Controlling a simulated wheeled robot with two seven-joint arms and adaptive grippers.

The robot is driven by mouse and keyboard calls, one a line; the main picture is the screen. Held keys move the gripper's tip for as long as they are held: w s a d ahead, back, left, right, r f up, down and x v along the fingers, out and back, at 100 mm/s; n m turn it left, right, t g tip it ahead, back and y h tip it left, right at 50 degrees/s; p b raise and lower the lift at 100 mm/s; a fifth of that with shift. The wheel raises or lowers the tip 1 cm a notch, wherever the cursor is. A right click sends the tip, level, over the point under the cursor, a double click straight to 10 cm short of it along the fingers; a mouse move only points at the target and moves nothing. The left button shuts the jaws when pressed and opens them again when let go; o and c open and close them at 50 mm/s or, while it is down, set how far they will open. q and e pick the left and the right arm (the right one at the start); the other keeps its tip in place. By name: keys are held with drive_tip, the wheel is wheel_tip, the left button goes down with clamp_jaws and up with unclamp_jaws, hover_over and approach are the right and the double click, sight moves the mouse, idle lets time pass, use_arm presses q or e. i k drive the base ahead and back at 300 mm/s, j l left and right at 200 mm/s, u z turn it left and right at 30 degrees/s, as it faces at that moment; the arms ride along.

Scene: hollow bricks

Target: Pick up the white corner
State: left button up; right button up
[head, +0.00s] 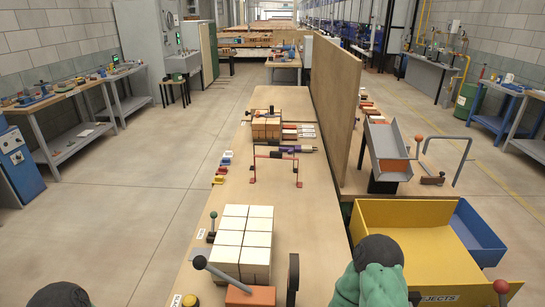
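A block of several white-topped bricks (242,240) with tan sides stands in rows on the near part of the wooden workbench (270,200). I cannot tell which single piece is the white corner. Neither gripper's fingers show in the head view. A dark rounded shape at the bottom left edge and a grey and green rounded shape at the bottom right of the bench look like parts of my arms. Nothing is seen touching the white bricks.
A purple-and-black tool (293,149), a red frame and tan blocks (266,128) lie farther back. A tall wooden panel (334,105) borders the bench's right side. A yellow REJECTS bin (405,215) stands right.

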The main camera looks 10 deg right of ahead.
sight(227, 153)
drive_tip(key=k, duration=0.65)
drive_tip(key=j+u, duration=0.1)
drive_tip(key=u, duration=1.75)
drive_tip(key=i+u, duration=0.3)
drive_tip(key=i, duration=1.25)
drive_tip(key=i+l+z, duration=0.15)
drive_tip(key=i+z, duration=0.55)
drive_tip(key=z, duration=0.2)
drive_tip(key=i+j+z, duration=0.1)
drive_tip(key=i+z, duration=0.35)
drive_tip(key=i+l+z, duration=0.25)
drive_tip(key=i+z, duration=0.15)
drive_tip(key=i, duration=0.15)
drive_tip(key=i+z, duration=0.35)
drive_tip(key=i, duration=0.25)
drive_tip(key=i+z, duration=0.4)
drive_tip(key=i, duration=0.15)
drive_tip(key=i+z, duration=0.2)
drive_tip(key=i, duration=0.4)
drive_tip(key=i+j+z, duration=0.2)
drive_tip(key=i, duration=0.35)
drive_tip(key=i+j+z, duration=0.15)
drive_tip(key=i, duration=0.45)
